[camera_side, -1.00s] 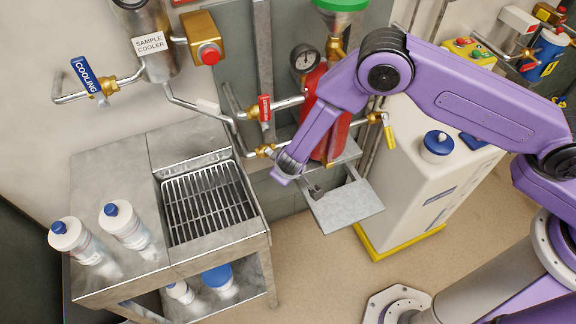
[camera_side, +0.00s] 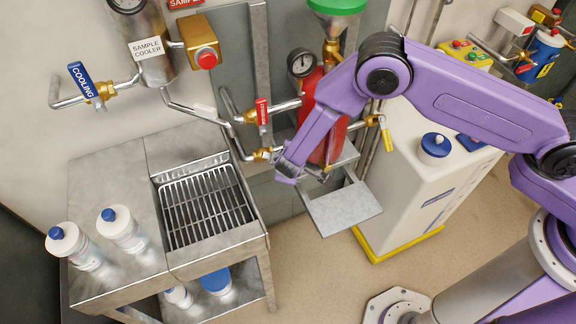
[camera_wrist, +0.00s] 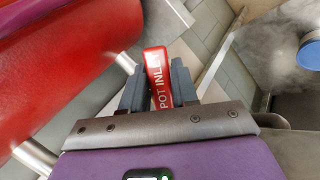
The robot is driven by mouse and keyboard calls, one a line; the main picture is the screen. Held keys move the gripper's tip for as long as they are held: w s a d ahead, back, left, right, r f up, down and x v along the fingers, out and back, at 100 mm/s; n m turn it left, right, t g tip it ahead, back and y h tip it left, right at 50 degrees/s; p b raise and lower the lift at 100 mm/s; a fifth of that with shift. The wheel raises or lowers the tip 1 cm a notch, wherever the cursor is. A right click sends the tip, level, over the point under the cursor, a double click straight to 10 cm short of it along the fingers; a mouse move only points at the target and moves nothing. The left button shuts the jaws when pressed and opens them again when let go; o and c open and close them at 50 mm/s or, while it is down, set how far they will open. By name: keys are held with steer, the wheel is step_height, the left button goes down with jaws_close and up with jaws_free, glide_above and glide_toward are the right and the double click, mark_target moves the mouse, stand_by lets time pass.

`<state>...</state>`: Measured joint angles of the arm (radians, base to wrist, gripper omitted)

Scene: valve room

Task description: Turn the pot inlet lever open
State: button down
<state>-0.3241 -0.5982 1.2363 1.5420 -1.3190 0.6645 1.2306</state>
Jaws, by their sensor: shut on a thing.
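The pot inlet lever (camera_wrist: 157,75) is red with white lettering, of which "POT INL" shows in the wrist view. It stands between the two dark fingers of my gripper (camera_wrist: 158,85), which is shut on it. In the side view my purple gripper end (camera_side: 289,172) is low in front of the red pot (camera_side: 325,140), just right of a brass valve (camera_side: 264,154). The fingertips and the held lever are hidden there. The red pot (camera_wrist: 60,70) also fills the left of the wrist view.
Another red lever (camera_side: 262,111) hangs on the pipe just above. A gauge (camera_side: 302,63) and a green-rimmed funnel (camera_side: 337,6) are higher up. A yellow lever (camera_side: 388,138) is right of the pot. A sink bench (camera_side: 120,165) with bottles stands left, a grey plate (camera_side: 345,208) below.

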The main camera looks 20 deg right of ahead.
steer(key=n, duration=0.1)
steer(key=w+r+n, duration=0.1)
steer(key=n, duration=0.1)
steer(key=shift+w+d+r+t+h, duration=0.1)
steer(key=shift+d+r+t+h, duration=0.05)
steer(key=shift+d+t+h, duration=0.2)
steer(key=shift+w+d+r+n+t, duration=0.1)
steer(key=shift+w+r+n+t, duration=0.2)
steer(key=shift+n, duration=0.55)
steer(key=shift+w+r+n+t, duration=0.25)
steer(key=shift+n, duration=0.6)
steer(key=c, duration=0.9)
jaws_free()
steer(key=shift+c, duration=0.2)
steer(key=v, duration=1.7)
steer(key=shift+s+r, duration=0.1)
steer(key=shift+r, duration=0.05)
